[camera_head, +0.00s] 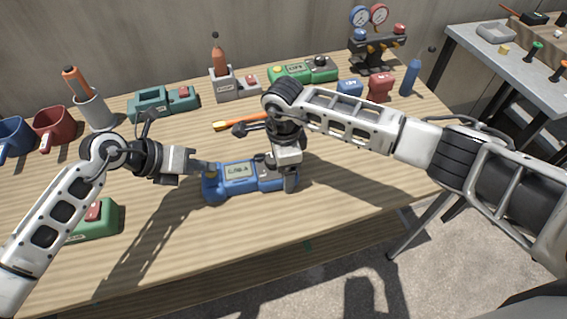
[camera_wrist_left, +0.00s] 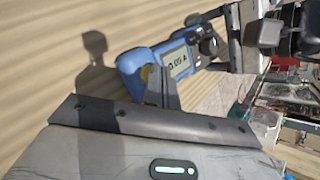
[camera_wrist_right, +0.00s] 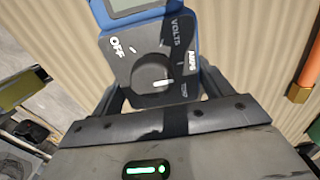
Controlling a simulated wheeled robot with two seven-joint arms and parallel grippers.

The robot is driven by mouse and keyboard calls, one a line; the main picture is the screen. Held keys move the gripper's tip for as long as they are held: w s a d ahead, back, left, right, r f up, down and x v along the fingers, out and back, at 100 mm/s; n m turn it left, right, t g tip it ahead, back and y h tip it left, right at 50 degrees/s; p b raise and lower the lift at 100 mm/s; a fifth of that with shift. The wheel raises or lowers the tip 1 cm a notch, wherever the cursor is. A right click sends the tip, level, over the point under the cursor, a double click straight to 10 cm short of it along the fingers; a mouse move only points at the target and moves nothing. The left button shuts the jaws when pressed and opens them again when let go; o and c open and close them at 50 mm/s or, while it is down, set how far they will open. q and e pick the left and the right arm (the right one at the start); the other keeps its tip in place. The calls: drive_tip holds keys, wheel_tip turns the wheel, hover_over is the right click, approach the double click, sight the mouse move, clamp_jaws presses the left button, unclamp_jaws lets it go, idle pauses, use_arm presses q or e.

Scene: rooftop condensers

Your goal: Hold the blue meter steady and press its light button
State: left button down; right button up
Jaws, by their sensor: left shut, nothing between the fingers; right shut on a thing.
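The blue meter (camera_head: 238,187) lies on the wooden table near its front edge. My right gripper (camera_head: 288,184) is shut on the meter's dial end from above. In the right wrist view its fingers (camera_wrist_right: 160,98) straddle the grey body with the black dial (camera_wrist_right: 155,80), marked OFF, VOLTS and AMPS.
An orange-handled tool (camera_head: 238,121) lies behind the meter. A green device with a red block (camera_head: 93,220) sits at the left, near my left arm. Teal (camera_head: 160,104) and green (camera_head: 303,72) devices, mugs (camera_head: 53,126) and a gauge set (camera_head: 377,45) line the back.

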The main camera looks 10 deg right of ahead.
sight(206, 174)
idle(0.3)
use_arm(q)
drive_tip(key=shift+r, duration=0.45)
drive_tip(key=shift+r, duration=3)
use_arm(e)
drive_tip(key=o, duration=1.3)
drive_tip(key=shift+r, duration=0.1)
